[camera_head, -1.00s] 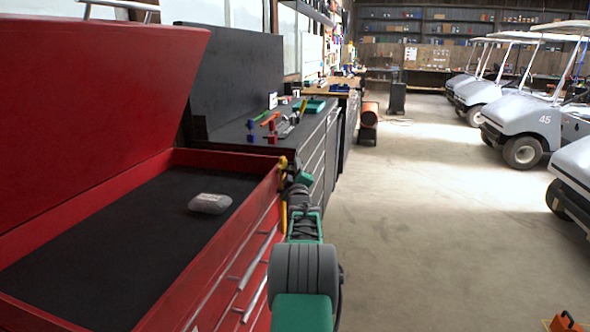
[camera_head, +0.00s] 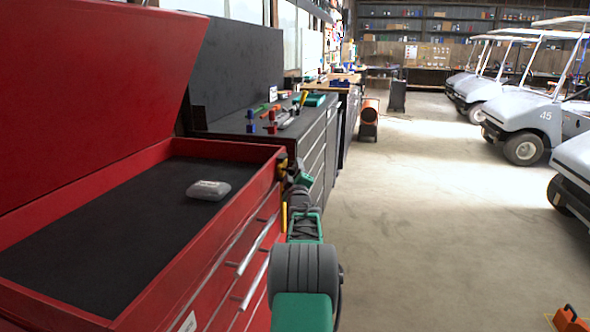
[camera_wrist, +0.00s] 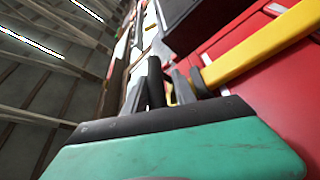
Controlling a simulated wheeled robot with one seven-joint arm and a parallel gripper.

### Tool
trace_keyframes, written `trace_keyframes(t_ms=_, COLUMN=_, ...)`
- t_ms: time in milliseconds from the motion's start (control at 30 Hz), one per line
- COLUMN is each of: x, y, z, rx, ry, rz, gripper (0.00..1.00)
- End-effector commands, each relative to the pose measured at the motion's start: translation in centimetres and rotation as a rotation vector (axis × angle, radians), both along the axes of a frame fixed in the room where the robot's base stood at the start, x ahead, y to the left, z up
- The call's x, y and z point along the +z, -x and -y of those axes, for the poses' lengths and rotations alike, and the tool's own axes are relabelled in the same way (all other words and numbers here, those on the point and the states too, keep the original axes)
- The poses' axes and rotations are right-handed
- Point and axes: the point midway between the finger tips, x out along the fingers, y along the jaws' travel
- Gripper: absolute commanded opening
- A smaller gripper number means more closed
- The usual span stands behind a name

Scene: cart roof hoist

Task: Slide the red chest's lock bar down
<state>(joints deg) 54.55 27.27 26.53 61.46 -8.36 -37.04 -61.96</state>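The red chest (camera_head: 215,265) stands at the left with its lid raised. Its yellow lock bar (camera_head: 284,219) runs upright at the chest's far front corner, partly hidden by my arm. In the wrist view the bar (camera_wrist: 250,48) slants across the red front, its near end close to a dark finger. My gripper (camera_head: 296,180) is at this corner, beside the upper part of the bar. In the wrist view my gripper's fingers (camera_wrist: 178,84) show dark and grey, with a speck of yellow between them. I cannot tell whether they grip the bar.
A grey packet (camera_head: 208,190) lies on the chest's dark top tray. A dark workbench (camera_head: 228,128) with tools stands beyond the chest. White carts (camera_head: 525,125) line the right side. An orange object (camera_head: 570,320) is at the bottom right. The floor between is clear.

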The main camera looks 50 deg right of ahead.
Motion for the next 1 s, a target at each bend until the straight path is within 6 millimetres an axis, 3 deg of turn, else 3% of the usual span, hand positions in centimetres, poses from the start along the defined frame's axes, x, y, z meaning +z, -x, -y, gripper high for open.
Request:
trace_keyframes(t_ms=233, x=0.0, y=0.5, z=-0.6, rx=0.001, ry=0.000, rz=0.001, gripper=0.30)
trace_keyframes(t_ms=600, x=-1.6, y=4.8, z=-5.3, rx=0.000, ry=-0.003, rz=-0.001, gripper=0.30)
trace_keyframes(t_ms=1000, x=-1.6, y=5.2, z=-5.7, rx=0.000, ry=0.000, rz=0.000, gripper=0.30)
